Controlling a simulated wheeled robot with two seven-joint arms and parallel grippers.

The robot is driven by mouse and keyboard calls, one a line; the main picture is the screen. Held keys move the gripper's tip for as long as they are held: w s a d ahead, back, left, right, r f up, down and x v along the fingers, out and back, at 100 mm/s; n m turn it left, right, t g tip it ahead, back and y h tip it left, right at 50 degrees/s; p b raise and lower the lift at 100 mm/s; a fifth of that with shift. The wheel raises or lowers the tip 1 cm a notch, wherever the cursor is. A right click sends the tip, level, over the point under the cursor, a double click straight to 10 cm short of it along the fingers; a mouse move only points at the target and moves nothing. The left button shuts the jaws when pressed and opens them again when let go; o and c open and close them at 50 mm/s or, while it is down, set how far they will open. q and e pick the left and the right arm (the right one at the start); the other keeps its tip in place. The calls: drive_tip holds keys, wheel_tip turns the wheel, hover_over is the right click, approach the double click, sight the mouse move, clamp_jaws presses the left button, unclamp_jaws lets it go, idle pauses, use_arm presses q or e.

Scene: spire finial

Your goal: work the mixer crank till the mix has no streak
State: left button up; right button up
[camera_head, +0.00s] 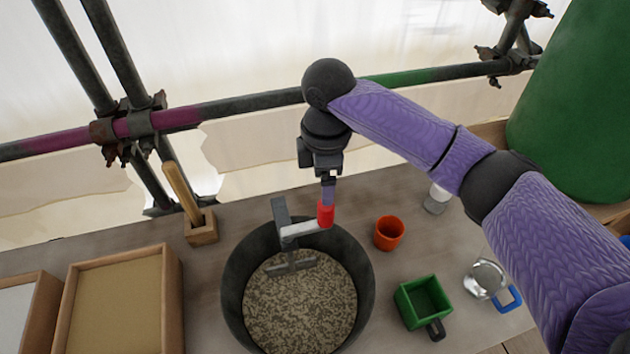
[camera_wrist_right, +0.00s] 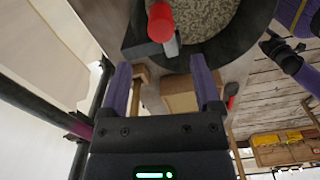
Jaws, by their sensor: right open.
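The mixer is a dark round tub (camera_head: 233,290) holding a speckled light-and-dark mix (camera_head: 300,310). The speckle looks uneven, and I cannot tell streaks from grain. The crank (camera_head: 300,230) is a grey arm ending in a red knob (camera_head: 325,215) at the tub's far side. In the right wrist view the knob (camera_wrist_right: 160,22) lies ahead, between the lines of the two fingers. My right gripper (camera_head: 328,192) points down just above the knob; in the wrist view it (camera_wrist_right: 162,75) is open with nothing between its fingers. My left gripper is not seen.
Left are a wooden block with a handle (camera_head: 201,228) and a wooden tray (camera_head: 172,300). A scaffold pipe (camera_head: 250,104) runs behind.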

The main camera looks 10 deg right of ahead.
sight(324, 212)
drive_tip(key=shift+w+r, duration=0.1)
drive_tip(key=f, duration=0.3)
drive_tip(key=f+b, duration=0.1)
drive_tip(key=f, duration=0.1)
drive_tip(key=f+b, duration=0.1)
drive_tip(key=f, duration=0.2)
drive_tip(key=shift+s+d+f, duration=0.1)
drive_tip(key=shift+s+f, duration=0.15)
drive_tip(key=shift+f, duration=0.05)
drive_tip(key=shift+f+b, duration=0.35)
drive_tip(key=shift+f, duration=0.2)
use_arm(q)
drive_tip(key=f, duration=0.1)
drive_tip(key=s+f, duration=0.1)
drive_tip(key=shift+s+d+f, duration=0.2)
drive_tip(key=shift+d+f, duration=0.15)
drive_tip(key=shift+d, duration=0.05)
use_arm(e)
drive_tip(key=shift+c, duration=0.5)
drive_tip(key=c, duration=1)
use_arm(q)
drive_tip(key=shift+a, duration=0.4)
use_arm(e)
clamp_jaws()
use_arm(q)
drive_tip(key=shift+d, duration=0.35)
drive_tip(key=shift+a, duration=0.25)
